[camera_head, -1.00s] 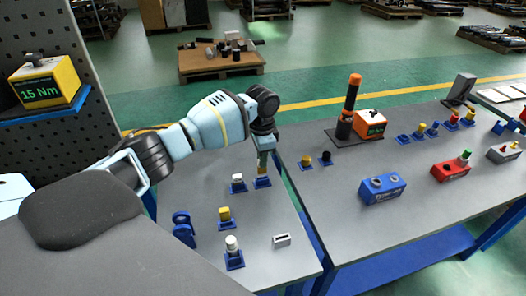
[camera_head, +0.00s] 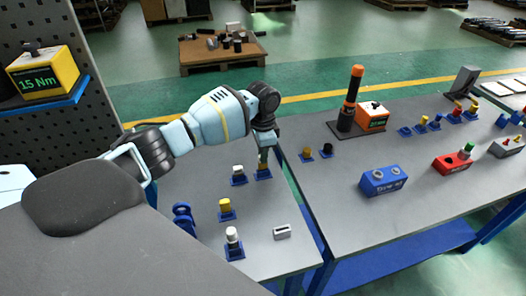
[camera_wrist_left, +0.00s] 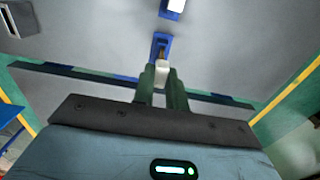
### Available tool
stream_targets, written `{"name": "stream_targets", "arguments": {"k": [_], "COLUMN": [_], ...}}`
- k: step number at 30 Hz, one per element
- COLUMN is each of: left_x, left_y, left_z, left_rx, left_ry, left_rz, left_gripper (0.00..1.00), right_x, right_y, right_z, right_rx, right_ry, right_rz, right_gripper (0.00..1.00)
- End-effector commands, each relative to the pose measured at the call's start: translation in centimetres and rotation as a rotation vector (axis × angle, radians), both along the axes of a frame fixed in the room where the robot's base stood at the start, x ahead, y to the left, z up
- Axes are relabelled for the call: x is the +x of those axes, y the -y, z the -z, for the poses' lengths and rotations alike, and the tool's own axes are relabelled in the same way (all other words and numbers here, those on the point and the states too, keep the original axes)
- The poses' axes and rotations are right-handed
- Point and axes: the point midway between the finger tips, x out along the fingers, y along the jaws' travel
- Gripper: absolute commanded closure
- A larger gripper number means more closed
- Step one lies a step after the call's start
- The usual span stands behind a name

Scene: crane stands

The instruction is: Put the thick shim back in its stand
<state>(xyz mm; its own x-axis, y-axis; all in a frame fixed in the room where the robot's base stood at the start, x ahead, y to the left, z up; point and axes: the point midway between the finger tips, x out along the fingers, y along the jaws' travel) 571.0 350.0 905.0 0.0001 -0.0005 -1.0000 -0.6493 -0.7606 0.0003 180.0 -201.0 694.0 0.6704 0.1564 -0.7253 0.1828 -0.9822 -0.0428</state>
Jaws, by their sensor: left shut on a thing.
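My left gripper (camera_head: 263,155) points down over the far end of the left table. In the left wrist view its green fingers (camera_wrist_left: 162,86) are shut on a small pale piece with a brassy part, which I take to be the thick shim (camera_wrist_left: 162,72). A blue stand (camera_wrist_left: 160,40) lies directly beyond the fingertips. In the head view this stand (camera_head: 263,176) is under the gripper, with a yellowish part showing between them. Whether the shim is seated in the stand or just above it, I cannot tell. My right gripper is not in view.
Close by on the left is another blue stand with a white-topped piece (camera_head: 238,171). Nearer stand a yellow piece (camera_head: 225,205), a white piece (camera_head: 232,236) and a grey slotted block (camera_head: 282,232). A blue block (camera_head: 383,180) is on the right table.

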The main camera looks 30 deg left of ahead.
Motion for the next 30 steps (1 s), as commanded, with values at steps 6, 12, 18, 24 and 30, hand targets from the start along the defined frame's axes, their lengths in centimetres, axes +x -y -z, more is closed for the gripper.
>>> {"name": "stream_targets", "arguments": {"k": [6,12,18,24,30], "left_x": [0.0,0.0,0.0,0.0,0.0], "left_y": [0.0,0.0,0.0,0.0,0.0], "left_z": [0.9,1.5,2.2,2.9,2.8], "left_rx": [-0.001,-0.001,0.000,0.000,0.000], "left_ry": [-0.001,-0.001,-0.001,-0.001,0.000], "left_rz": [0.000,0.001,0.001,0.001,0.001], "left_gripper": [1.00,1.00,1.00,1.00,0.64], "right_x": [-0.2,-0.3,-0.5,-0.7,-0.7], "right_y": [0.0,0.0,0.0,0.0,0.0], "right_z": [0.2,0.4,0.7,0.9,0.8], "right_rx": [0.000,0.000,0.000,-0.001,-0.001], "right_ry": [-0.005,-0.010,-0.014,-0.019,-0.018], "right_rz": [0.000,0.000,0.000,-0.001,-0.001], "right_gripper": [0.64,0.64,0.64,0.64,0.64]}}
